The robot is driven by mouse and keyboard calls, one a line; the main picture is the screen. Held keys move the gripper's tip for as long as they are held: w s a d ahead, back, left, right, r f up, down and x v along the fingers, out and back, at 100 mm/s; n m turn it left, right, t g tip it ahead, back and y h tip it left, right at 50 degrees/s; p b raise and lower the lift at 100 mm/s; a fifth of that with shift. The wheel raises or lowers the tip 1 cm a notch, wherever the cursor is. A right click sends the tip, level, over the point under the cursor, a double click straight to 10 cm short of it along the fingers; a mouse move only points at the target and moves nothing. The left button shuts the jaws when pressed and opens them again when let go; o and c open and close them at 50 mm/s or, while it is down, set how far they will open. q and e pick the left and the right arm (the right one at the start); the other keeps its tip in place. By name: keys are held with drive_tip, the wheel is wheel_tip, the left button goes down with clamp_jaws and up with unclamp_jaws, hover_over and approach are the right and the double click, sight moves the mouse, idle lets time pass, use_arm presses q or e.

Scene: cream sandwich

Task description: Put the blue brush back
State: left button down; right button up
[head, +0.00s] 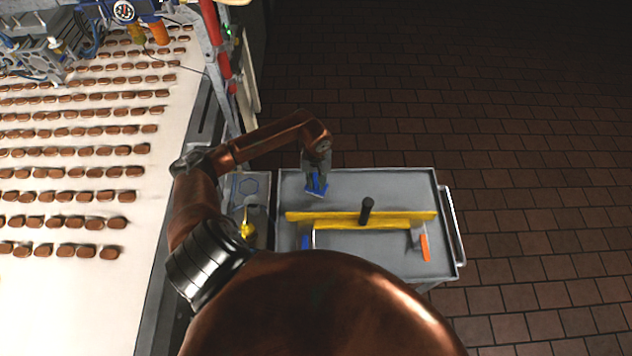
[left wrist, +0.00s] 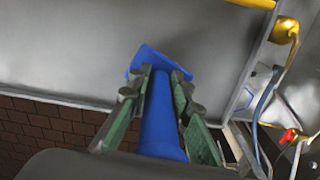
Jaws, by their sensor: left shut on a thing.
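My left gripper (head: 317,178) is over the far left part of the grey cart top (head: 390,185). It is shut on the blue brush (head: 317,190), whose blue part shows below the fingers. In the left wrist view the green-grey fingers of the gripper (left wrist: 160,85) close around the brush's blue handle (left wrist: 160,120), and its wider head (left wrist: 150,58) lies beyond the fingertips. I cannot tell if the brush touches the cart top. My right gripper is not in view.
On the cart lie a long yellow bar (head: 330,219) with a black upright knob (head: 366,208), an orange-handled tool (head: 425,246) and another blue item (head: 305,242). A conveyor with rows of brown biscuits (head: 75,198) runs at the left. The cart's far right corner is clear.

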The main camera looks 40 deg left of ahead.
use_arm(q)
drive_tip(key=shift+f, duration=0.3)
drive_tip(key=shift+f, duration=0.1)
drive_tip(key=c, duration=2.2)
unclamp_jaws()
drive_tip(key=shift+f, duration=0.1)
drive_tip(key=shift+c, duration=0.2)
drive_tip(key=o, duration=0.5)
